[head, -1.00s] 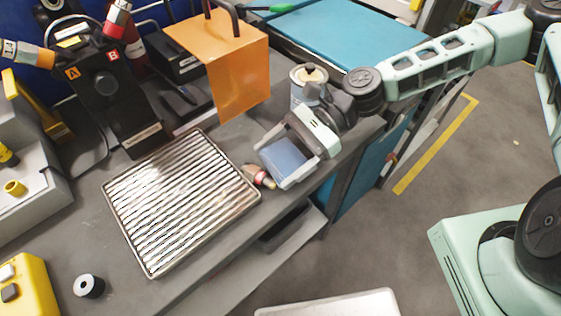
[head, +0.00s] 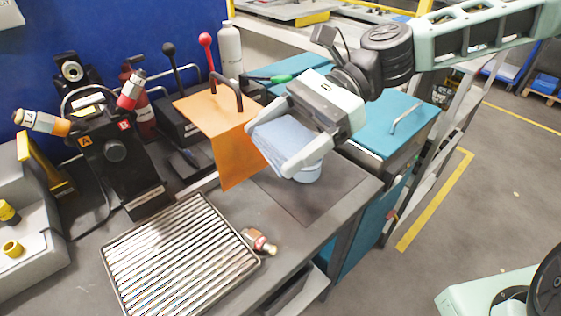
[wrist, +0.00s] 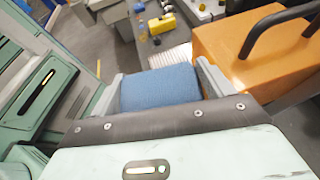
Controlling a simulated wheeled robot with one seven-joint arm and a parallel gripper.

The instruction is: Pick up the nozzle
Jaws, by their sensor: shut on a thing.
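A small red and brass piece (head: 258,241) that looks like the nozzle lies on the grey bench at the right edge of a ribbed metal grate (head: 110,252). My gripper (head: 272,152) is up and to the right of it, well clear of it. The gripper is shut on a blue folded cloth (head: 283,138), which fills the space between its fingers. The cloth also shows between the fingers in the wrist view (wrist: 160,88). The piece that looks like the nozzle cannot be made out in the wrist view.
An orange box-like cover (head: 228,125) with a dark handle stands close left of my gripper. Black stands hold torches marked A and B at the left.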

